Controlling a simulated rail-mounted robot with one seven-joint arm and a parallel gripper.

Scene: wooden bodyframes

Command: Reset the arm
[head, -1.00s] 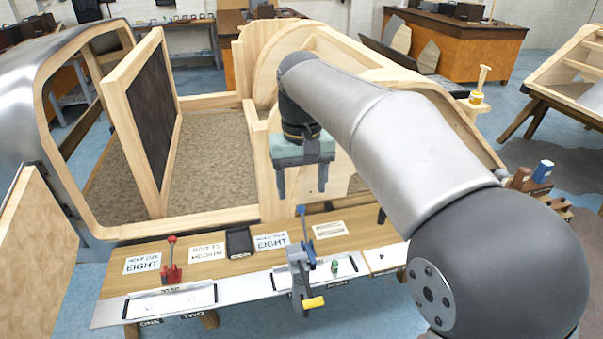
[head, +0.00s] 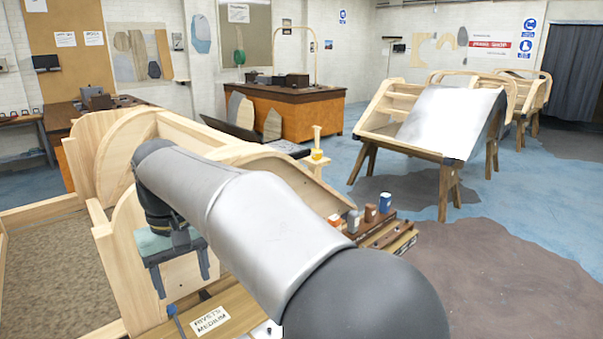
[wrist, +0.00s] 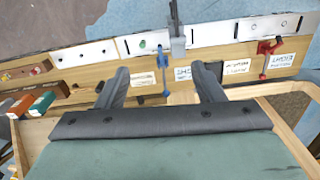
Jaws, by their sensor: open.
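My gripper (head: 182,284) hangs in front of the wooden bodyframe (head: 110,240), its two dark fingers apart and nothing between them. In the wrist view the fingers (wrist: 158,80) are spread above the work board's edge. A blue-handled clamp (wrist: 163,75) shows between and beyond them, apart from them. My grey arm crosses the middle of the head view and hides part of the bodyframe and board.
A wooden work board (head: 240,295) with label cards lies below my gripper. A red clamp (wrist: 268,50) stands on it. A tool rack with bottles (head: 370,214) is right of my arm. Another frame on trestles (head: 450,168) stands further right, with clear floor between.

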